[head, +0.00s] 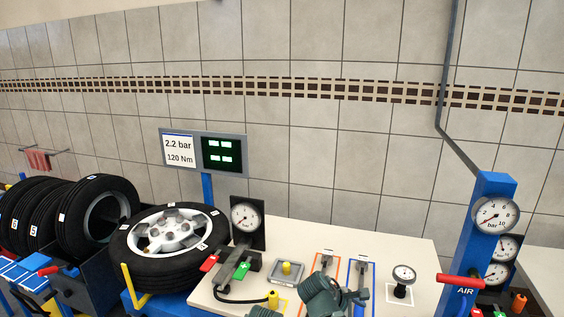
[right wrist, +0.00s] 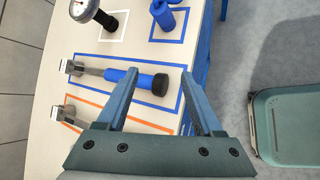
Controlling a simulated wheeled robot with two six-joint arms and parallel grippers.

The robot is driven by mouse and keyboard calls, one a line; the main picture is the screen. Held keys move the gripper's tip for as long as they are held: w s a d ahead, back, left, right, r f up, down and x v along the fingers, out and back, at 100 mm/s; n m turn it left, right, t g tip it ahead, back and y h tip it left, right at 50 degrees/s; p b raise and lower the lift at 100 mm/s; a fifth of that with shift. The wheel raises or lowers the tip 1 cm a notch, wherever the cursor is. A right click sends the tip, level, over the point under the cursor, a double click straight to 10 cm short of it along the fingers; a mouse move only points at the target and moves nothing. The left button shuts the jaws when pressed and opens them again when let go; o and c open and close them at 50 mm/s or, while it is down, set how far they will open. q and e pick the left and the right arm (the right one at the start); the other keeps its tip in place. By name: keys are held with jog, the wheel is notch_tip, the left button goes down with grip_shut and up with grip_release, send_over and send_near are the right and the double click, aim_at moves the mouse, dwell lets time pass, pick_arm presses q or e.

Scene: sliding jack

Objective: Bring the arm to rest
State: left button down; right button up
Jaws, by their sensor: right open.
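My right gripper (right wrist: 165,75) is open and shows no object held between its fingers. In the right wrist view a tool with a blue handle (right wrist: 127,78) and a black end lies inside a blue outline on the table. The handle's black end shows between the fingers; I cannot tell the height gap. Part of my right arm (head: 322,296) shows at the bottom of the head view, over the front of the outlined tool places. My left gripper is not in view.
The white table (head: 405,247) carries a gauge stand (head: 246,222), a small round gauge (head: 403,275) and an orange-outlined place (head: 313,263). A wheel (head: 170,240) lies to the left. A blue air post (head: 490,230) stands right. A green-topped platform (right wrist: 290,125) is off the table edge.

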jog(key=s+a+f+m+g+y+b, duration=0.3)
jog(key=s+a+f+m+y+b, duration=0.3)
jog(key=s+a+f+m, duration=0.4)
jog(key=s+a+f+b, duration=0.1)
jog(key=s+a+f, duration=0.2)
jog(key=s+a, duration=0.2)
jog(key=shift+s+a+m+y, duration=0.25)
jog(key=shift+s+m+y, duration=0.05)
jog(key=shift+m+y, duration=0.1)
dwell(0.8)
